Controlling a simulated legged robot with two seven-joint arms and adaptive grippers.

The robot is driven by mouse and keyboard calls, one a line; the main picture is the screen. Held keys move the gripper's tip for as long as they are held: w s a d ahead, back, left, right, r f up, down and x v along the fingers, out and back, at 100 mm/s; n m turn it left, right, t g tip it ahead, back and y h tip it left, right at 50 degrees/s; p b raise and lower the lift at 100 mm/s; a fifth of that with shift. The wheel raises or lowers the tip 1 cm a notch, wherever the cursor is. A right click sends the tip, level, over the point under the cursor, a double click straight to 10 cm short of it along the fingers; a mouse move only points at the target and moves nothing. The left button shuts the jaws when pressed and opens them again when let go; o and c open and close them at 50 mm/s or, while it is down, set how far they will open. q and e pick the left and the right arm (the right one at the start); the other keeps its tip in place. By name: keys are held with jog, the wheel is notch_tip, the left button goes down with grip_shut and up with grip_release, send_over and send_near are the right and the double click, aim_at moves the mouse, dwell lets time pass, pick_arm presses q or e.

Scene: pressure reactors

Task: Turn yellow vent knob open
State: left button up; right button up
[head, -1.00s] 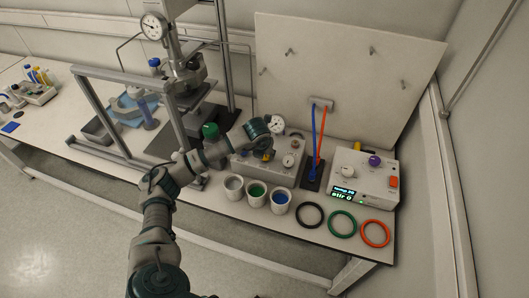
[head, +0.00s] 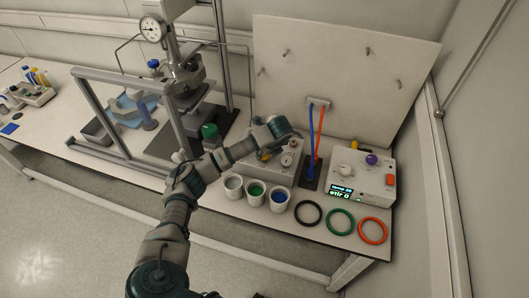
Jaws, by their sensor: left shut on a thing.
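My left arm reaches from the bottom over the cups to a light grey control box (head: 282,173) on the bench. My left gripper (head: 289,134) is over the back of this box. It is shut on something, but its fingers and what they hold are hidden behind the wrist. A small yellow part (head: 265,156) shows on the box below the forearm; I cannot tell whether it is the vent knob or how it is turned. A round white dial (head: 287,160) is on the box to its right. My right gripper is not in view.
White cups, including a green-filled one (head: 255,190), stand before the box. Black, green and orange rings (head: 372,230) lie at front right. A stirrer box (head: 361,183) stands right, past the blue and red tubes (head: 311,140). The reactor frame (head: 120,113) is left.

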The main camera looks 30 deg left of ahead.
pick_arm(q)
jog(key=shift+d+f+n+g, duration=0.1)
jog(key=shift+f+n+g, duration=0.15)
jog(key=shift+n, duration=0.55)
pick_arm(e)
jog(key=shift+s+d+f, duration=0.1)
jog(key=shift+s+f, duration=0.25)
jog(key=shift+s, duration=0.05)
pick_arm(q)
jog(key=shift+n, duration=0.3)
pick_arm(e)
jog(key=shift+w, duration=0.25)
pick_arm(q)
jog(key=shift+r, duration=0.1)
